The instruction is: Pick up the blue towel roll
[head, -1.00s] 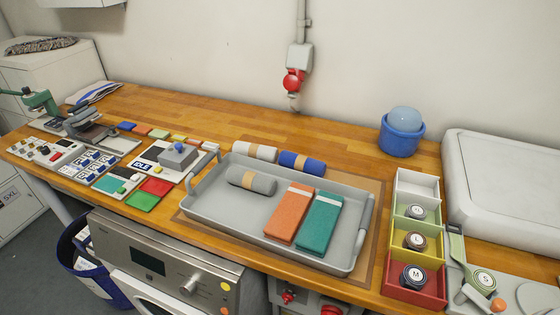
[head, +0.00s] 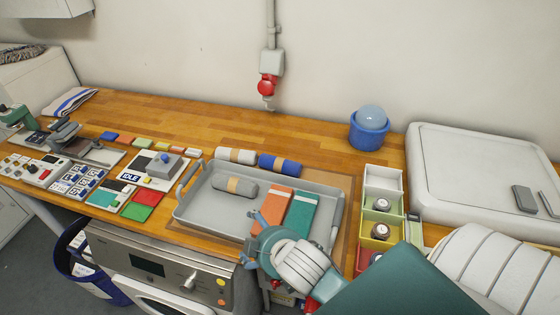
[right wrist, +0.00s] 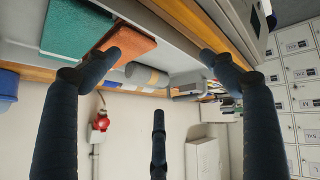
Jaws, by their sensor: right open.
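The blue towel roll (head: 280,164) with a tan band lies on the wooden counter behind the grey tray (head: 186,210), to the right of a white roll (head: 236,155). My left gripper is not in view.
The tray holds a grey roll (head: 234,187), an orange towel (head: 272,206) and a teal towel (head: 301,213). A blue tub (head: 369,134) and sorting bins (head: 382,178) stand to the right. The counter behind the blue roll is clear.

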